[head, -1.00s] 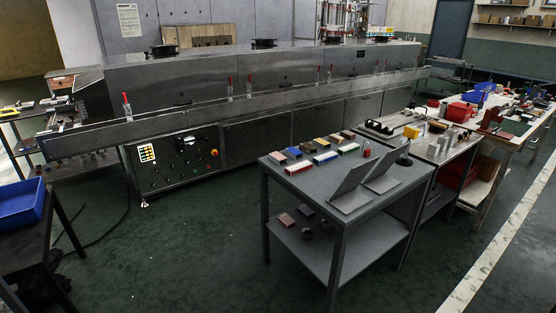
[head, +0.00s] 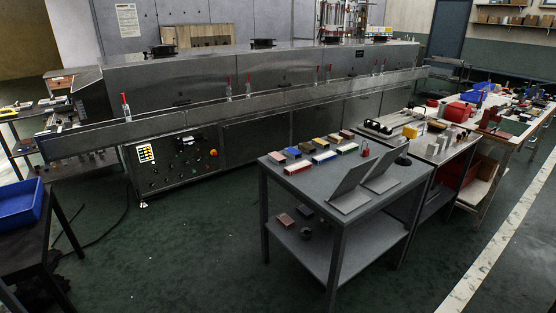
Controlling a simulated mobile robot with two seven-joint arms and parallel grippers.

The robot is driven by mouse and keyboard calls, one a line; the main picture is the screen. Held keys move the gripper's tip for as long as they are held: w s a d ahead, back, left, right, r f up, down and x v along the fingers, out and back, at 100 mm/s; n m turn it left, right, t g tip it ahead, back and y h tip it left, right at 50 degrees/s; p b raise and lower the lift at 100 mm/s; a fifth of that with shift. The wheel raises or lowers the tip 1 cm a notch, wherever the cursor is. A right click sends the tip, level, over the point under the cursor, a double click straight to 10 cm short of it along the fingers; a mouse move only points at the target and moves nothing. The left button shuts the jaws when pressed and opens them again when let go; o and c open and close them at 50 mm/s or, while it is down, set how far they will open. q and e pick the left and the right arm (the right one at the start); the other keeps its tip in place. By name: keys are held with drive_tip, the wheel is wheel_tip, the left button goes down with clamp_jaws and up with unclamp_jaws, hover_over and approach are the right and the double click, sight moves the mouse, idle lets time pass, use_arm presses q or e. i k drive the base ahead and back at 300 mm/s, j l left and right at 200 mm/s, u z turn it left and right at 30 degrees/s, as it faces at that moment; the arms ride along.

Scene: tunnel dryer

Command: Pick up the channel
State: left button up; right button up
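I cannot tell which item in the head view is the channel; the parts on the tables are small and distant. Several coloured blocks lie in rows on the grey table (head: 404,193), among them a long red-and-white block (head: 297,167) and a blue block (head: 293,152). Long pale metal parts (head: 383,128) lie on the bench behind it. Neither of my grippers is in view.
A long steel tunnel dryer (head: 265,136) spans the back. A blue bin (head: 20,203) stands on a dark table at the left. Two angled plates (head: 349,186) stand on the grey table. The green floor between the tables is clear, apart from dark cables at the left.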

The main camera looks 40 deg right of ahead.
sight(305, 147)
drive_tip(key=z, duration=1.35)
drive_tip(key=i+j+u, duration=0.2)
drive_tip(key=i+u, duration=0.15)
drive_tip(key=i, duration=0.15)
drive_tip(key=i+j+u, duration=0.1)
drive_tip(key=i+u, duration=0.25)
drive_tip(key=i+l+u, duration=0.1)
drive_tip(key=i+u, duration=0.3)
drive_tip(key=i, duration=0.2)
drive_tip(key=i+u, duration=0.25)
drive_tip(key=i, duration=1.1)
drive_tip(key=i+j+z, duration=0.15)
drive_tip(key=i+z, duration=0.15)
drive_tip(key=i, duration=1)
